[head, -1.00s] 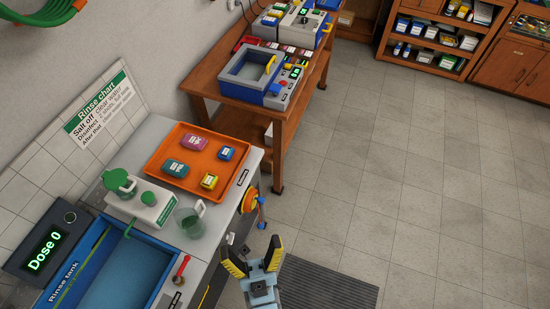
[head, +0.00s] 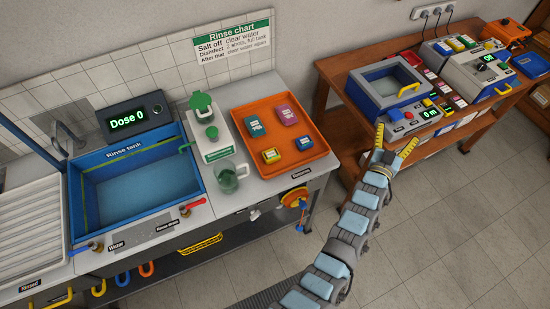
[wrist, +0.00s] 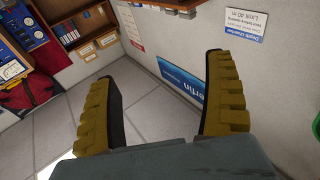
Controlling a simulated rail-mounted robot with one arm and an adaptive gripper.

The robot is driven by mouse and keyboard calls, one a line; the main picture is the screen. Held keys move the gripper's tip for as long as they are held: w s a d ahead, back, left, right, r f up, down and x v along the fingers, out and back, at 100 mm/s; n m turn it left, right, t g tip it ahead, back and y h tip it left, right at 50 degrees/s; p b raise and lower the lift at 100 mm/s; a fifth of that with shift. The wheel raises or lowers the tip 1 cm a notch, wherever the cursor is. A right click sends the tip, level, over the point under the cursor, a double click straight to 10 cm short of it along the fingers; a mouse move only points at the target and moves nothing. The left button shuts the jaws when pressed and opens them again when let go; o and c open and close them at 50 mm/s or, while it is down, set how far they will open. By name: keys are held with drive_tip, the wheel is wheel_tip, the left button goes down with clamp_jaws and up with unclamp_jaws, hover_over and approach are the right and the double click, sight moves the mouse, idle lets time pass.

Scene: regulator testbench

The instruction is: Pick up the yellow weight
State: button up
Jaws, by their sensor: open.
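The yellow weight (head: 271,155) is a small block with a pale label. A teal weight (head: 255,126), a pink weight (head: 287,114) and a blue weight (head: 304,142) share the tray, apart from one another. My gripper (head: 395,143) is to the right of the tray, beyond the counter's end and in front of the wooden bench. Its yellow-padded fingers are spread and empty. The wrist view shows the open fingers (wrist: 165,100) with no weight between them.
The blue rinse tank (head: 135,185) is further left. A wooden bench (head: 345,68) with devices stands at the right. The floor (head: 440,215) in front is clear.

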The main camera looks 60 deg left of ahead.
drive_tip(key=w+a+f+m+g+h+b, duration=0.1)
drive_tip(key=w+a+m+g+h+b, duration=0.15)
drive_tip(key=a, duration=0.95)
drive_tip(key=m+g+h+b, duration=0.5)
drive_tip(key=g+h, duration=0.3)
drive_tip(key=g, duration=0.6)
hover_over(271, 154)
drive_tip(key=f, duration=0.1)
wheel_tip(271, 154, down, 16)
drive_tip(key=p, duration=0.3)
drive_tip(key=shift+f, duration=0.25)
drive_tip(key=c, duration=1.4)
